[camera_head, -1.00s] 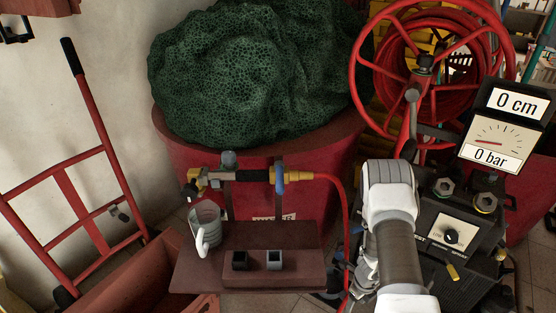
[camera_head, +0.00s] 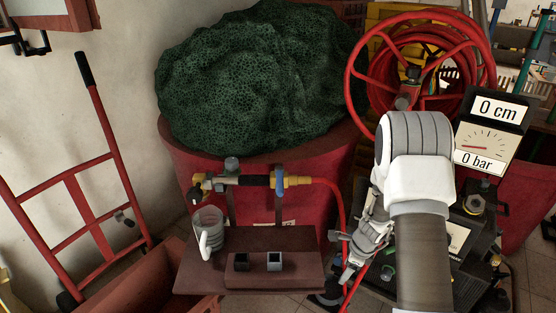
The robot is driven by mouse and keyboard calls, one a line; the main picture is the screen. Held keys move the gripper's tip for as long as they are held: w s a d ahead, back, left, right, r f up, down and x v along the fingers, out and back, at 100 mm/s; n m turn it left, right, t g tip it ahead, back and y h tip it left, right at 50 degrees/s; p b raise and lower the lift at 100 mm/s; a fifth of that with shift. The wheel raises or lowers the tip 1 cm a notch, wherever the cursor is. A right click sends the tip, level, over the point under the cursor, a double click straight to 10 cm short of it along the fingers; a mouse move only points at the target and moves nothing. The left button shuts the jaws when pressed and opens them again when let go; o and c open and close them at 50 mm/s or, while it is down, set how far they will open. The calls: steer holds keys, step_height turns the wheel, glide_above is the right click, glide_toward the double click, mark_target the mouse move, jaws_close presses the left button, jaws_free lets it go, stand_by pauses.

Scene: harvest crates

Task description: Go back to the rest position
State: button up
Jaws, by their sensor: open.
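My gripper (camera_head: 348,272) hangs below my white wrist, right of the brown shelf (camera_head: 215,280) and near the red hose (camera_head: 342,215). Its fingers are small in this view and partly hidden by my arm; they look open, and I see nothing held in them. My arm covers part of the black control box (camera_head: 478,230) behind it.
A red reel wheel (camera_head: 355,75) and gauge panel (camera_head: 487,138) stand close by my arm. A red hand truck (camera_head: 75,190) leans left.

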steer(key=s+a+r+n+t, duration=0.15)
steer(key=r+n, duration=0.25)
steer(key=r, duration=0.5)
steer(key=s+a+r+n+y, duration=0.1)
steer(key=s+a+r+n, duration=0.15)
steer(key=r, duration=0.55)
steer(key=s+a+r+n, duration=0.25)
steer(key=r+n, duration=0.25)
steer(key=r, duration=0.4)
steer(key=s+r+n+t+h, duration=0.1)
steer(key=s+r+n, duration=0.5)
steer(key=s, duration=0.4)
steer(key=s+r+n+t+h, duration=0.1)
steer(key=s+r+n+h, duration=0.1)
steer(key=s+r+n, duration=0.55)
step_height(320, 180, up, 22)
steer(key=s+m+p, duration=0.1)
steer(key=m+p, duration=0.1)
steer(key=p, duration=2.2)
steer(key=shift+y, duration=0.3)
steer(key=shift+s+d, duration=0.1)
steer(key=shift+d, duration=0.1)
